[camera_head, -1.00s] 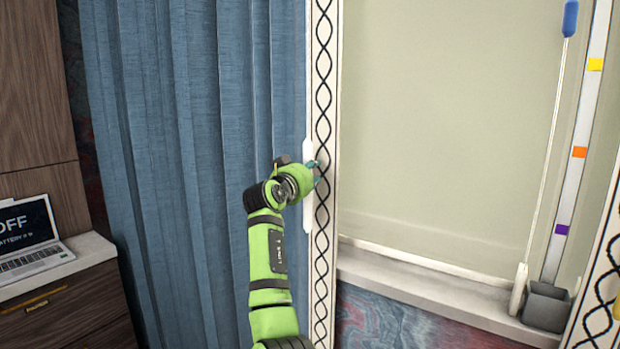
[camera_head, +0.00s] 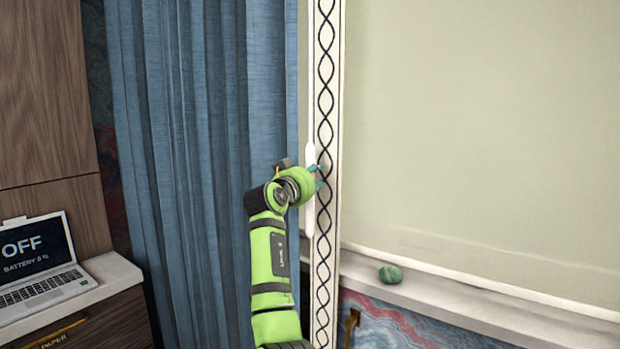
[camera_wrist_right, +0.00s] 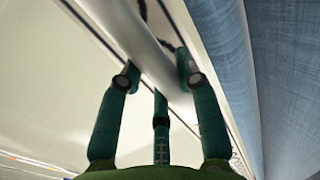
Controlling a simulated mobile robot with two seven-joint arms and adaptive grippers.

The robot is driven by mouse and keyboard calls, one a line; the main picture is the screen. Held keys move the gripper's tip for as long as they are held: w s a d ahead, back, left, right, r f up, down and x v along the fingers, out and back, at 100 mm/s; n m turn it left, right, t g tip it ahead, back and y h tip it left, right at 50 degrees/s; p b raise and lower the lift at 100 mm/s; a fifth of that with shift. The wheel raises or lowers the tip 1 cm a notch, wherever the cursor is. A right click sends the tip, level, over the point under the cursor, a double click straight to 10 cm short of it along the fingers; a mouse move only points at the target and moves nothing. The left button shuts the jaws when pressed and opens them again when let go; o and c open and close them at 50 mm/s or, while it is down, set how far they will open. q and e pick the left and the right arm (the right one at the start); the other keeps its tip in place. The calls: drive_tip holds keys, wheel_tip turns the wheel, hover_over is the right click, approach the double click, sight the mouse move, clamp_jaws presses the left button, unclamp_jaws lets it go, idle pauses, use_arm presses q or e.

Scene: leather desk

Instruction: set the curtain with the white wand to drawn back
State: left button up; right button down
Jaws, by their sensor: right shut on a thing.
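The blue curtain (camera_head: 205,150) hangs in folds left of centre, with a pale band edged by a black twisted pattern (camera_head: 326,75) along its right side. The white wand (camera_head: 310,152) hangs upright in front of that border. My right gripper (camera_head: 317,178) is shut on the wand, which sticks out above and below the fingers. In the right wrist view, the teal fingers (camera_wrist_right: 157,85) close around the pale wand (camera_wrist_right: 128,35), with the blue curtain to the right. My left gripper is not in view.
A pale blind or panel (camera_head: 480,130) fills the right side above a sill (camera_head: 450,305). A green rounded object (camera_head: 391,274) lies on the sill. A laptop (camera_head: 40,262) stands on a cabinet at the left, beside a wooden panel (camera_head: 45,110).

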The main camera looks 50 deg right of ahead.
drive_tip(key=shift+w+r, duration=0.1)
drive_tip(key=shift+r, duration=0.2)
drive_tip(key=c, duration=1.2)
unclamp_jaws()
drive_tip(key=o, duration=0.4)
drive_tip(key=shift+c, duration=0.2)
drive_tip(key=shift+w+f, duration=0.2)
drive_tip(key=shift+f, duration=0.05)
drive_tip(key=shift+s+a, duration=0.1)
drive_tip(key=v, duration=1.1)
drive_tip(key=shift+a, duration=0.4)
drive_tip(key=shift+s, duration=0.1)
